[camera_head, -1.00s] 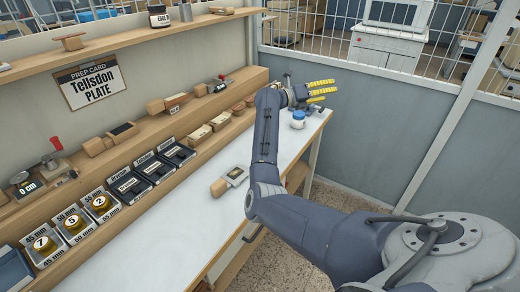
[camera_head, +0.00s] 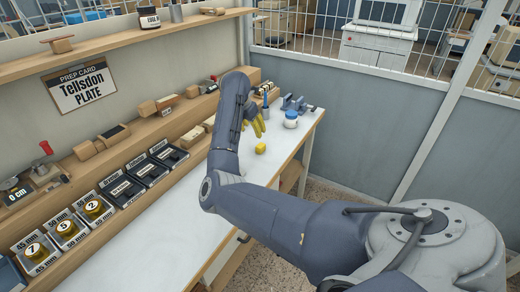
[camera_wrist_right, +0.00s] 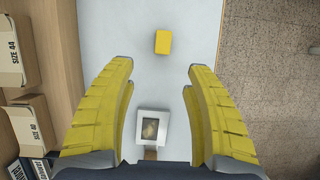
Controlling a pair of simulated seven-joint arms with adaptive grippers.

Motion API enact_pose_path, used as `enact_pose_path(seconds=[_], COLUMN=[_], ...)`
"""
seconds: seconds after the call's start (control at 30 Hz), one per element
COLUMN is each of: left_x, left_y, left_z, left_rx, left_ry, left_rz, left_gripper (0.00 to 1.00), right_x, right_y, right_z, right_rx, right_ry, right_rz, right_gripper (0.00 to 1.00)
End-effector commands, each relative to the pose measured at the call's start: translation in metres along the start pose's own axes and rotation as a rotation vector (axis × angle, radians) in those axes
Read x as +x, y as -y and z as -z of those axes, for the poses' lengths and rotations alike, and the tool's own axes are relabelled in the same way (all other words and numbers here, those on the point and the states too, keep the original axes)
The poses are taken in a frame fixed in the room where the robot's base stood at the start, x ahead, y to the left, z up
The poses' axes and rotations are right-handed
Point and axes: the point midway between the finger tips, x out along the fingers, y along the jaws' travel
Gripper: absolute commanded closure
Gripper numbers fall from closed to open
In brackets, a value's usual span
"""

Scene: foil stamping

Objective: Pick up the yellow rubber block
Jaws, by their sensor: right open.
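My left gripper is not in view.
A framed item (camera_wrist_right: 153,128) lies on the bench between the finger bases in the wrist view. A white jar with a blue lid (camera_head: 291,119) stands beyond the block. Labelled trays (camera_head: 125,188) and boxes line the left. Bare bench (camera_head: 170,240) is at the front.

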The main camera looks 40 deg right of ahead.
Motion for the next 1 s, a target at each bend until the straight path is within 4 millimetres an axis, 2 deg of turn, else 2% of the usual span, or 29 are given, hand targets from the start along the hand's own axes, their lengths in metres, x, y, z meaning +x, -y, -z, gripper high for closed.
enact_pose_path(seconds=[0.03, 0.2, 0.4, 0.77, 1.0], left_x=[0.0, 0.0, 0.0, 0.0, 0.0], left_y=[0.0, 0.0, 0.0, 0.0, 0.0], left_z=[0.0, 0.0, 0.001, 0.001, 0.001], left_rx=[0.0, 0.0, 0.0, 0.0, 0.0], left_ry=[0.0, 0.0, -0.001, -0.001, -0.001], left_rz=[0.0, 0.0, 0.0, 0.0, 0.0], left_gripper=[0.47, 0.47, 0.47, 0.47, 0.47], right_x=[0.011, 0.041, 0.069, 0.088, 0.117], right_y=[0.002, 0.002, 0.002, 0.002, 0.007], right_z=[-0.001, -0.001, -0.001, -0.001, -0.002], right_rx=[-0.002, -0.002, -0.002, -0.001, -0.002], right_ry=[0.0, 0.001, 0.002, 0.003, 0.002], right_rz=[0.005, 0.005, 0.004, 0.003, 0.005], right_gripper=[0.47, 0.47, 0.47, 0.47, 0.47])
